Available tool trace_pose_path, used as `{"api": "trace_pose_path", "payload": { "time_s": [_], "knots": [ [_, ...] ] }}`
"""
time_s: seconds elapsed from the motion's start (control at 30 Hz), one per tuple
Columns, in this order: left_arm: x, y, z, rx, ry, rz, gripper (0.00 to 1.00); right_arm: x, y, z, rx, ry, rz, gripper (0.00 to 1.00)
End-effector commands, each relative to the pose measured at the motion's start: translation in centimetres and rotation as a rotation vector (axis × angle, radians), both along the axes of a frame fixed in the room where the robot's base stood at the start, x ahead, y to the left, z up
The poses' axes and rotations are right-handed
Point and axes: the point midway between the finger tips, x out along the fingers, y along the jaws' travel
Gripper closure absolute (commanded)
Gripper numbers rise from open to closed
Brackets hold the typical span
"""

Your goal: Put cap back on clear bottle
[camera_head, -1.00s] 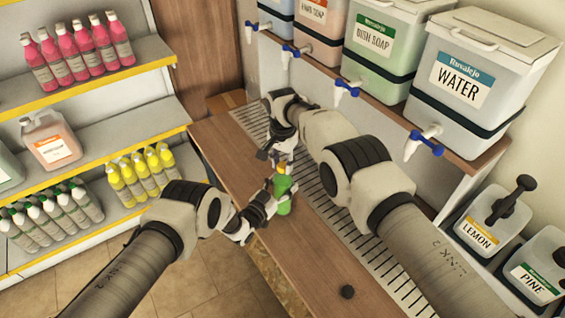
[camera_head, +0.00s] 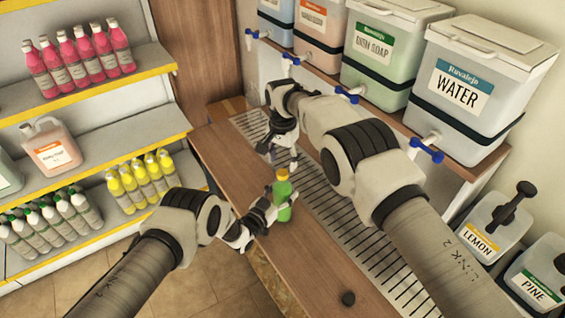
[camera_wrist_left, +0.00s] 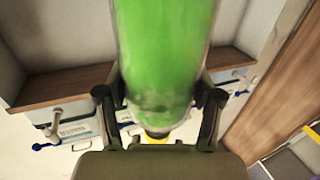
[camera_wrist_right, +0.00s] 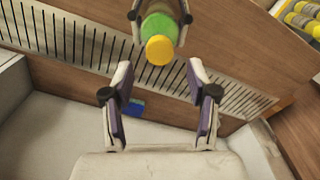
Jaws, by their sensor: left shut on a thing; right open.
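A small bottle of green liquid (camera_head: 283,208) stands upright above the wooden counter. My left gripper (camera_head: 266,212) is shut around its side. A yellow cap (camera_head: 282,173) sits on its top and also shows in the right wrist view (camera_wrist_right: 160,49). The green body fills the left wrist view (camera_wrist_left: 165,50). My right gripper (camera_head: 285,163) is open and empty, just behind and above the cap, apart from it. Its spread fingers show in the right wrist view (camera_wrist_right: 162,100), with the cap ahead of them. A small dark round object (camera_head: 348,298), perhaps a cap, lies on the counter.
The counter (camera_head: 320,265) has a slotted drain grille (camera_head: 340,225) along its back. Detergent drums with taps, including the water drum (camera_head: 470,85), stand on a ledge behind. Shelves of bottles (camera_head: 90,150) are at left. Lemon (camera_head: 485,225) and pine (camera_head: 540,275) containers stand at right.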

Motion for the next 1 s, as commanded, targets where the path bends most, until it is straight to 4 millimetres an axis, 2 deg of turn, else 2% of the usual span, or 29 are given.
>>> {"api": "trace_pose_path", "payload": {
  "time_s": [0.17,0.27,0.37,0.47,0.6,0.7,0.8,1.0],
  "knots": [
    [0.0,0.0,0.1,0.000,-0.001,0.001,1.00,0.0,0.0,0.0,0.000,0.000,0.013,0.44],
    [0.0,0.0,0.1,0.000,-0.001,0.001,1.00,0.0,0.0,0.0,0.001,0.001,0.104,0.44],
    [0.0,0.0,0.1,0.000,-0.001,0.001,1.00,-0.2,0.0,-0.1,0.002,0.008,0.304,0.44],
    [0.0,0.0,0.1,0.000,-0.001,0.001,1.00,-0.5,0.0,-0.1,0.008,0.020,0.574,0.44],
    [0.0,0.0,0.1,0.000,-0.001,0.001,1.00,-0.6,0.0,0.7,0.016,0.023,0.942,0.44],
    [0.0,0.0,0.1,0.000,-0.001,0.001,1.00,-0.5,0.0,1.9,0.016,0.018,1.126,0.44],
    [0.0,0.0,0.0,0.000,-0.001,0.001,1.00,-0.1,0.0,3.3,0.004,0.002,1.126,0.44],
    [0.0,0.0,0.1,0.000,-0.001,0.001,1.00,-0.1,0.0,3.5,0.002,-0.002,1.124,0.44]
  ]
}}
